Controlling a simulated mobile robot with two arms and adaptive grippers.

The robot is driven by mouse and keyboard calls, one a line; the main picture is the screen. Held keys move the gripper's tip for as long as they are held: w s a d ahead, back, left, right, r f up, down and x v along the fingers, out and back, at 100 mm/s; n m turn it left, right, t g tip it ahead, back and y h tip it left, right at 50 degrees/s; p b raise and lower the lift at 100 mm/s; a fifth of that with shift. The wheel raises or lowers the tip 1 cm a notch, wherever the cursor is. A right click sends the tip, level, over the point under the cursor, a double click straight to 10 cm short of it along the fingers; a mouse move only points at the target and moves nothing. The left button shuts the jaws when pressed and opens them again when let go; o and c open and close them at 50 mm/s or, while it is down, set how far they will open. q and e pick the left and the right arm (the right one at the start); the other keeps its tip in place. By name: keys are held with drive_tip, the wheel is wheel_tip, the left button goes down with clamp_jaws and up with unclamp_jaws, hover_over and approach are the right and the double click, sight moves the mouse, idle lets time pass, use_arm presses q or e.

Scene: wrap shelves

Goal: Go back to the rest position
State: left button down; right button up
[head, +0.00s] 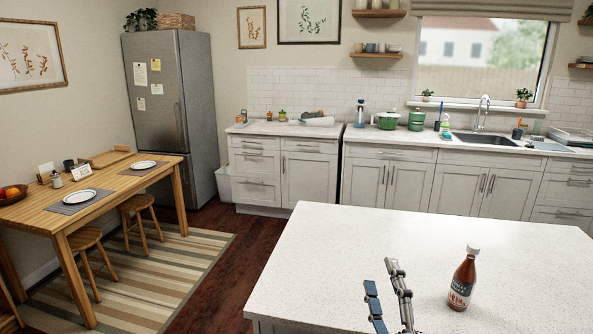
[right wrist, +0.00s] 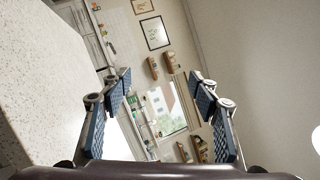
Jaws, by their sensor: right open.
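My right gripper (head: 383,276) is above the white island counter at the bottom of the head view. It is left of a brown sauce bottle and apart from it. In the right wrist view its two blue-padded fingers (right wrist: 164,86) stand wide apart with nothing between them. My left gripper is not in view.
The bottle (head: 464,280) with a white cap stands upright on the island counter (head: 330,240), otherwise bare where visible. A wooden dining table (head: 118,186) with plates and stools stands left. A fridge (head: 178,110) and counters with a sink (head: 484,141) line the back.

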drive_tip(key=s+a+f+n+g+y, duration=0.35)
drive_tip(key=s+f+n+g, duration=0.2)
drive_tip(key=f+n, duration=0.35)
drive_tip(key=s+a+f+n+g+y, duration=0.2)
drive_tip(key=s+a+f+n+g, duration=0.3)
drive_tip(key=s+f+n, duration=0.3)
drive_tip(key=s+d+f+n+g+h, duration=0.35)
drive_tip(key=s+d+f, duration=0.3)
drive_tip(key=s, duration=0.25)
drive_tip(key=s+d+f+n+g+h, duration=0.25)
drive_tip(key=s+d+f+g, duration=0.35)
drive_tip(key=s, duration=0.3)
wheel_tip(320, 180, down, 28)
drive_tip(key=s, duration=0.2)
drive_tip(key=s+d+f+g+h, duration=0.1)
drive_tip(key=s+d+f, duration=0.1)
drive_tip(key=s+f, duration=1.2)
drive_tip(key=s, duration=0.2)
drive_tip(key=shift+s+d+f, duration=0.15)
drive_tip(key=shift+s+f, duration=0.15)
drive_tip(key=shift+f, duration=0.1)
